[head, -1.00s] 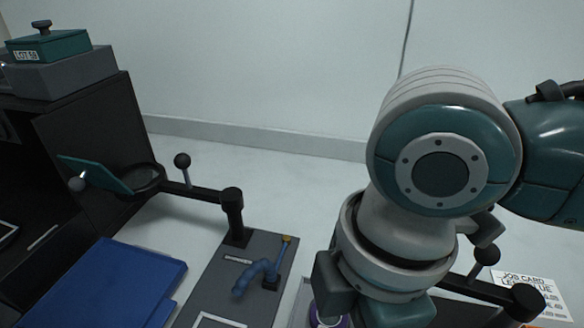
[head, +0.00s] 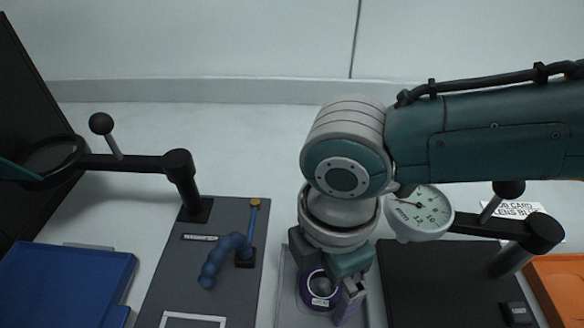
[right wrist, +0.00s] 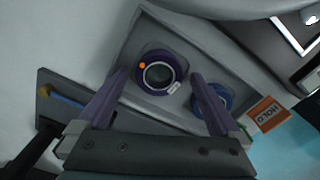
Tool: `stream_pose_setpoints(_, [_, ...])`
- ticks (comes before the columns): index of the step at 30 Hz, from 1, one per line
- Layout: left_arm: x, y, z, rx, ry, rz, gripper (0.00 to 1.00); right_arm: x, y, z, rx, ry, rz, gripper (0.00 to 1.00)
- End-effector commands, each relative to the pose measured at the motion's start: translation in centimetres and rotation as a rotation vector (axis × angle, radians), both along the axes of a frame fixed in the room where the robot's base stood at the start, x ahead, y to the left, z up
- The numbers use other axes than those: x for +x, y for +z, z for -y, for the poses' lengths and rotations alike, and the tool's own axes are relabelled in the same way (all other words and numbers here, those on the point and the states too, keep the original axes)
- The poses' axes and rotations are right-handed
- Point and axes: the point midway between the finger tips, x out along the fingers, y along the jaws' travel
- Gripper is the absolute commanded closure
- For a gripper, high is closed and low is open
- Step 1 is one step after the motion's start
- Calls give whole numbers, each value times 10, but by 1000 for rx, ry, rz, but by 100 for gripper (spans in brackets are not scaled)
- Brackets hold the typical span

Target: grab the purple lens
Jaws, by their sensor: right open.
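The purple lens (head: 318,289) is a dark purple ring with a round centre, lying in a grey tray (head: 289,300) below my right gripper. In the right wrist view the purple lens (right wrist: 158,74) shows an orange dot and a small white label. My right gripper (right wrist: 160,77) is open, with its purple fingers on either side of the lens in that picture. In the head view the right gripper (head: 325,268) partly hides the lens. Whether the fingers touch it I cannot tell.
A blue lens (right wrist: 212,101) lies beside the purple one, near the right finger. A dial gauge (head: 420,212) and a black arm post (head: 545,232) stand right. A blue tray (head: 65,285), a grey board (head: 165,285) with a blue-handled tool (head: 222,258) lie left. An orange bin (head: 565,285) is far right.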

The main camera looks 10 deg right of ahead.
Motion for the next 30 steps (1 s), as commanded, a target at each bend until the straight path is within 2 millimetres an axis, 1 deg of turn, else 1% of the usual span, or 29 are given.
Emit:
stream_pose_setpoints(2, [1, -2, -1, 2, -1, 1, 50, 0, -5, 0, -1, 0, -1, 0])
stream_pose_setpoints(8, [1, -1, -1, 5, -3, 3, 50, 0, -5, 0, 0, 0, 0, 0])
stream_pose_setpoints(30, [2, -1, 0, 1, 1, 4, 50, 0, -5, 0, -1, -1, -1, 83])
